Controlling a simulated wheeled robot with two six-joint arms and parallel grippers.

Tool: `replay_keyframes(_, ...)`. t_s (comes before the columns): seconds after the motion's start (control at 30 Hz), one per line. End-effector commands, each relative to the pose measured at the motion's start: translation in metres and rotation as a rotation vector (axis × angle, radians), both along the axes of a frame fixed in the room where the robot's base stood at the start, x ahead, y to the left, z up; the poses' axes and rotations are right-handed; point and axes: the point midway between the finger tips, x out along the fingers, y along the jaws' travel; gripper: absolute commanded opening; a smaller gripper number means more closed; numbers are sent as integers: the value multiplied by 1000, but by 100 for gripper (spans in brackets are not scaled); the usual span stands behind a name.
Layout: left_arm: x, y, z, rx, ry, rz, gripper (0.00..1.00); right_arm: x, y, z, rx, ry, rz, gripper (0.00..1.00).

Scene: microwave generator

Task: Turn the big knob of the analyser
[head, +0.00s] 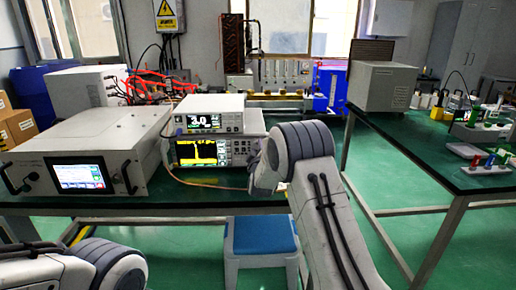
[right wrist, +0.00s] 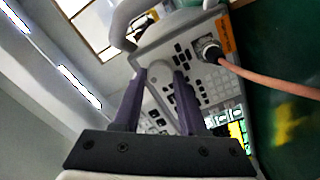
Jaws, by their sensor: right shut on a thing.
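The analyser (head: 203,152) stands on the dark green bench in the head view, with a lit yellow and black screen. In the right wrist view the analyser's grey front panel (right wrist: 205,55) looks tilted and shows many small keys. The big knob (right wrist: 158,72) is a pale round dial on this panel. My right gripper (right wrist: 160,78) has its two purple fingers on either side of the knob, shut on it. In the head view my right arm covers the analyser's right end and the knob. My left arm shows at the lower left; its gripper is out of view.
A meter reading 3.0 (head: 208,122) sits on top of the analyser. A large grey unit with a touchscreen (head: 82,173) stands to its left. An orange cable (right wrist: 265,82) plugs into the panel near the knob. A blue-topped stool (head: 262,236) stands below.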

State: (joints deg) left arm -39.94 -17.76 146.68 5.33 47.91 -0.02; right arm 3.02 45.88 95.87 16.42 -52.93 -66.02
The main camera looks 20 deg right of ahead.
Motion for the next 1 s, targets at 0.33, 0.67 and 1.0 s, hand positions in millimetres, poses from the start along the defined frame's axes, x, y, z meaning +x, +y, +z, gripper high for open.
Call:
replay_keyframes(0.33, 0, 0, 7, 0, 0, 0, 0, 0, 0, -1, -263, 79, 1, 0)
replay_keyframes(0.67, 0, 0, 10, 0, 0, 0, 0, 0, 1, -1, -398, 116, 1, 0)
replay_keyframes(1.0, 0, 0, 10, 0, 0, 0, 0, 0, 1, -2, -428, 125, 1, 0)
